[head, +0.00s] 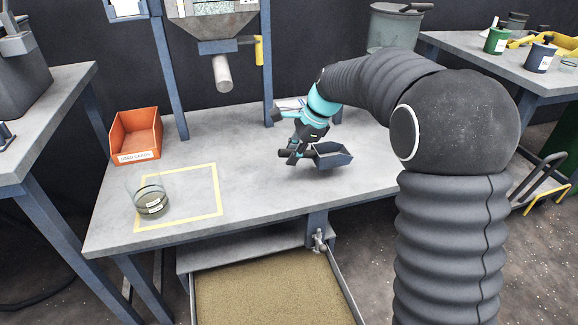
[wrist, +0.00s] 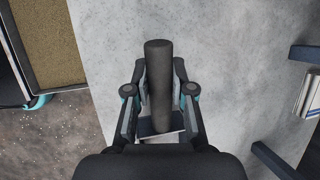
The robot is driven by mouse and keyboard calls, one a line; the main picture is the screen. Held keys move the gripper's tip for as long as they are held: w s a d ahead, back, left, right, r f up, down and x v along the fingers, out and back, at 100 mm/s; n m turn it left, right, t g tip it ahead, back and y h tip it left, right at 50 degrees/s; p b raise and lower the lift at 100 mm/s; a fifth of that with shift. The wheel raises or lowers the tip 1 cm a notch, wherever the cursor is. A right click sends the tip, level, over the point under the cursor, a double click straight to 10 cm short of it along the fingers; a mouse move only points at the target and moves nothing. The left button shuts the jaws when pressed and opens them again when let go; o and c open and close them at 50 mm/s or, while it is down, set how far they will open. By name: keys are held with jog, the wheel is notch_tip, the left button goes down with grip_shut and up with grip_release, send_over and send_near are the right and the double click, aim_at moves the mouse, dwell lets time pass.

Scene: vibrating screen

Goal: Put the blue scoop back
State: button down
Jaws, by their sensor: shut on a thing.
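The blue scoop (head: 333,157) is at the middle right of the grey table, a dark blue pan with a black handle. My gripper (head: 291,153) is shut on the scoop's handle. In the wrist view the black handle (wrist: 158,85) stands between the two fingers of my gripper (wrist: 158,92), with a bit of the blue pan (wrist: 160,128) behind it. Most of the pan is hidden there by my wrist. The scoop is at or just above the table surface; I cannot tell whether it touches.
An orange bin (head: 136,136) and a glass jar with dark contents (head: 151,200) stand at the left of the table (head: 255,165). The jar is at the left edge of a yellow taped outline (head: 217,190). A hopper spout (head: 222,74) hangs at the back. A sand-filled tray (head: 270,292) is below the front edge.

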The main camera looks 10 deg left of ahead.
jog(key=shift+w+a+f, duration=0.15)
jog(key=shift+a+f, duration=0.25)
jog(key=shift+a, duration=0.2)
jog(key=shift+f, duration=2)
jog(key=shift+f, duration=0.15)
jog(key=c, duration=1)
grip_release()
jog(key=v, duration=1.2)
jog(key=shift+r+p, duration=0.25)
jog(key=shift+p, duration=0.05)
jog(key=s+d+r+n+t+h, duration=0.1)
jog(key=s+d+n, duration=0.2)
jog(key=s+d, duration=0.35)
jog(key=s+d+r+n+t+h, duration=0.1)
jog(key=s+d+n+t, duration=0.15)
jog(key=s, duration=0.65)
jog(key=s+d+r+n+h, duration=0.1)
jog(key=s+d+r+n, duration=0.1)
jog(key=s+d+n, duration=0.35)
jog(key=s+d+f+n+h, duration=0.1)
jog(key=s+d+f, duration=0.1)
jog(key=s, duration=0.3)
jog(key=s+d+f+n+t, duration=0.1)
jog(key=s+d+f, duration=0.1)
jog(key=s, duration=0.4)
jog(key=shift+f+n+h, duration=0.3)
jog(key=shift+f+h, duration=0.05)
jog(key=shift+h, duration=0.05)
